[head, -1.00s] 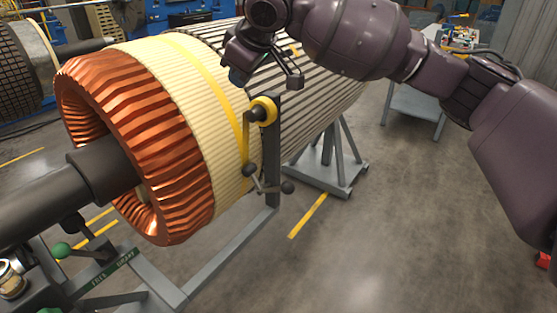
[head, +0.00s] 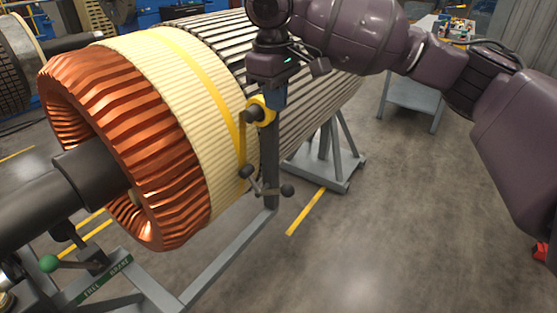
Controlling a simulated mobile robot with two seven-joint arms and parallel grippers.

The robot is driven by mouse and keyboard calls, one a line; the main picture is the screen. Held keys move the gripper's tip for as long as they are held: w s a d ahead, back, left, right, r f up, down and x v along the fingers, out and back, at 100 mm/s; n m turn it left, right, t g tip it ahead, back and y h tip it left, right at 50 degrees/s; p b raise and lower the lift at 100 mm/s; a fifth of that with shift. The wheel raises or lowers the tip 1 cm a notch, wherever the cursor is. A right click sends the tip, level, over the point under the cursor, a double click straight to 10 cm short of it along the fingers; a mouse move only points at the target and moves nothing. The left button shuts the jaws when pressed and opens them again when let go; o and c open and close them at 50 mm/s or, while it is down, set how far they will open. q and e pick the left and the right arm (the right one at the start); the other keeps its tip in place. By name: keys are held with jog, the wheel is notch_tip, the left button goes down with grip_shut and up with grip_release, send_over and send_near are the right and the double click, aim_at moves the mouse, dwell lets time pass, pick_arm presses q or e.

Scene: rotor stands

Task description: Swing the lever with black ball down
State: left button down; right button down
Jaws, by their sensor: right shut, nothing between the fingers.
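A dark upright post (head: 270,165) stands beside the wound rotor. It carries a yellow ring (head: 257,110) with a dark knob near its top. Lower on it is a dark lever with black balls (head: 288,190); one ball is at lower right, another dark ball at upper left against the rotor. My right gripper (head: 275,103) is shut and empty, pointing down at the post's top, just right of the yellow ring and well above the black balls. It hides the post's top; whether it touches is unclear. My left gripper is out of view.
The large rotor with copper end (head: 125,150) fills the left side. A lever with a green ball (head: 48,263) is at lower left by a green label (head: 105,279). A grey cart (head: 410,95) stands behind my right arm.

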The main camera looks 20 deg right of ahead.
jog(key=b, duration=0.2)
send_over(280, 190)
notch_tip(280, 190, down, 19)
jog(key=shift+s+a+f, duration=0.1)
jog(key=shift+a, duration=0.05)
jog(key=shift+f, duration=0.3)
